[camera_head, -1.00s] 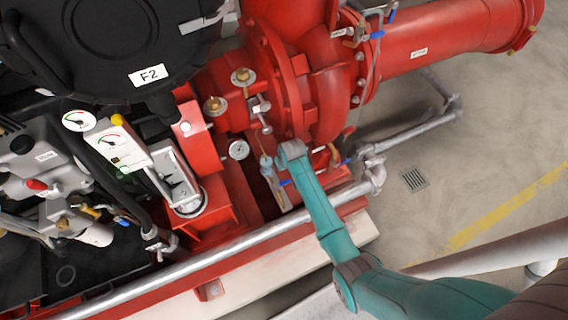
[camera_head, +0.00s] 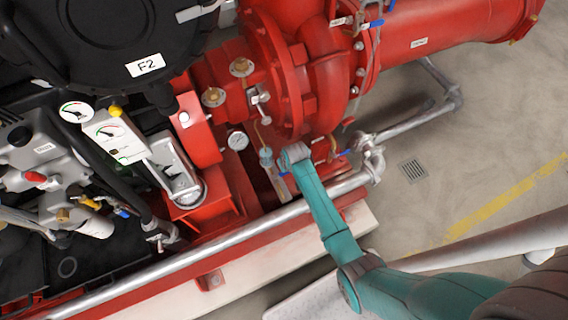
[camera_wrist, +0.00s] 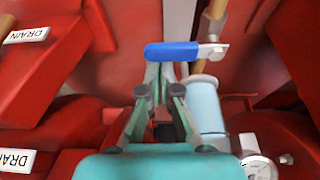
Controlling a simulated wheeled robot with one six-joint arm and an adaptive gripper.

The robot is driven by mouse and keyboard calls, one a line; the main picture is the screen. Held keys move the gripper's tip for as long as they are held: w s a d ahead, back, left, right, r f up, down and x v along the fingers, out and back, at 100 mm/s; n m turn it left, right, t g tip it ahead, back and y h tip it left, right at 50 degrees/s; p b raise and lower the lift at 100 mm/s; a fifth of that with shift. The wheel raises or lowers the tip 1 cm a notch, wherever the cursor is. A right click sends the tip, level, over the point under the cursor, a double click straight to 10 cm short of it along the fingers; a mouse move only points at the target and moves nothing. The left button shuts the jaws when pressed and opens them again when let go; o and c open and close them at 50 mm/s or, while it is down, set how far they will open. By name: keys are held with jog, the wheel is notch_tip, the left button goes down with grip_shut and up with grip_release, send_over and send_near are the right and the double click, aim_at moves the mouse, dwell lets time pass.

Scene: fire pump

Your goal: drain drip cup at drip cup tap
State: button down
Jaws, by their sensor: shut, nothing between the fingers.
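A blue lever handle (camera_wrist: 172,52), which looks like the tap, lies crosswise at the upper middle of the wrist view. A pale blue cylindrical cup (camera_wrist: 204,104) is just right of and below it, under a brass-coloured pipe. The cup also shows in the head view (camera_head: 266,157), left of my arm's end. My gripper (camera_wrist: 165,70) is shut and empty, its fingertips at the lever's lower edge in the picture. I cannot tell whether they touch it. In the head view my wrist hides the fingers.
Red pump casing (camera_head: 310,80) surrounds the spot. A grey pipe rail (camera_head: 250,228) runs along the front, under my arm. A round gauge (camera_head: 237,140) is beside the cup. DRAIN labels (camera_wrist: 26,34) are at left in the wrist view. Open floor (camera_head: 450,190) is to the right.

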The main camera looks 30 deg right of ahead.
jog(key=shift+s+m, duration=0.35)
jog(key=shift+m, duration=0.35)
jog(key=s+m+h, duration=0.1)
jog(key=m, duration=0.1)
jog(key=shift+s+m, duration=0.15)
jog(key=shift+m, duration=0.15)
jog(key=s+a+m+g+h, duration=0.1)
jog(key=m, duration=0.3)
jog(key=s+a+m+g, duration=0.1)
jog(key=s+m, duration=0.1)
jog(key=m, duration=0.2)
jog(key=s+a+m+g+h, duration=0.1)
jog(key=m, duration=0.4)
jog(key=shift+s+a+g+h, duration=0.3)
jog(key=shift+s+a+g, duration=0.05)
jog(key=shift+a+g, duration=0.05)
jog(key=shift+a, duration=0.15)
dwell(0.4)
